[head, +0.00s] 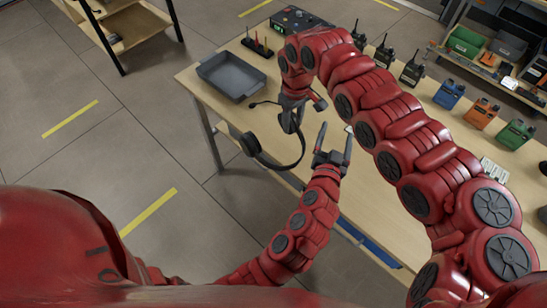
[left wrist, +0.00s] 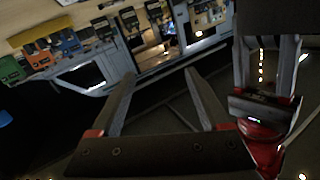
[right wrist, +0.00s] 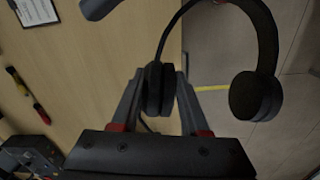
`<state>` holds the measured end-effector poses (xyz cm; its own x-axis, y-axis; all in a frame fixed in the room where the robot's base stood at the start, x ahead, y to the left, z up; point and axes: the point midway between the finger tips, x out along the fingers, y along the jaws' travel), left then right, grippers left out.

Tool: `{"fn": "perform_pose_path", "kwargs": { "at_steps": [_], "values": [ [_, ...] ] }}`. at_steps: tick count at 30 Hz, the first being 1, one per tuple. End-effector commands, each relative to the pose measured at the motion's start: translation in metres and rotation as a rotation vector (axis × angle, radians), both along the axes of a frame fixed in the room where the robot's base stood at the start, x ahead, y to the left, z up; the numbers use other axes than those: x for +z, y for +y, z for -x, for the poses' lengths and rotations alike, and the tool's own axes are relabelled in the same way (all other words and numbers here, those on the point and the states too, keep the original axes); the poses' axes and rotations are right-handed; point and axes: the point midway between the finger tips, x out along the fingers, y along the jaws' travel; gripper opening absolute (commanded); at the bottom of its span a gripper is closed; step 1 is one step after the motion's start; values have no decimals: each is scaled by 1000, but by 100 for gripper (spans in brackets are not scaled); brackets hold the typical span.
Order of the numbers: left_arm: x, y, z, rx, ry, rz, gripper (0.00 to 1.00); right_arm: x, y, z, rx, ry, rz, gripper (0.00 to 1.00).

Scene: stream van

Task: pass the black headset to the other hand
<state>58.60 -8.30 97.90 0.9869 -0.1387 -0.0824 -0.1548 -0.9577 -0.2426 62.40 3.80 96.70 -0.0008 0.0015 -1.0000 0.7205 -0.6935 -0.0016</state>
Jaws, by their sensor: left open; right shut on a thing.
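The black headset (head: 250,144) hangs from my right gripper (head: 292,104), by the table's near edge. In the right wrist view my right gripper (right wrist: 160,75) is shut on one ear cup of the headset (right wrist: 255,97). The headband arches up and the other ear cup is free at the right. My left gripper (head: 335,140) is open and empty, just right of the headset in the head view and apart from it. In the left wrist view the left gripper (left wrist: 160,73) shows spread fingers with nothing between them.
The wooden table (head: 400,88) holds a grey tray (head: 232,77), a small tool rack (head: 258,46), several black radios (head: 412,70), and blue (head: 449,93), orange (head: 482,113) and green (head: 515,134) units. Open floor lies left of the table. A shelf with bins stands at the upper right.

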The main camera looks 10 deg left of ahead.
Motion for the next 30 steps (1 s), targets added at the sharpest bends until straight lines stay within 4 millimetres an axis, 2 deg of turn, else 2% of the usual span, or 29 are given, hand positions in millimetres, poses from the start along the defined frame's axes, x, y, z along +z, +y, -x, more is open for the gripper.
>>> {"fn": "perform_pose_path", "kwargs": {
  "at_steps": [5, 9, 12, 15, 19, 24, 30],
  "values": [
    [10, 49, 11, 301, 83, 44, 80, 0, 0, 0, 0, 0, 0, 0],
    [19, 93, 37, 556, 138, 135, 80, 0, 0, 0, 0, 0, 0, 0],
    [20, 118, 62, 713, 171, 204, 80, 0, 0, 0, 0, -1, -1, 0],
    [19, 134, 84, 830, 197, 266, 80, 0, 0, 0, 0, 0, 0, 0],
    [17, 146, 104, 926, 221, 319, 80, 0, 0, 0, 0, -1, -1, 0],
    [13, 157, 106, 965, 228, 337, 80, 0, 0, 0, 0, -1, -1, 0],
    [-1, 180, 83, 969, 231, 336, 80, 0, 0, 0, 0, 0, 0, 0]
  ]
}}
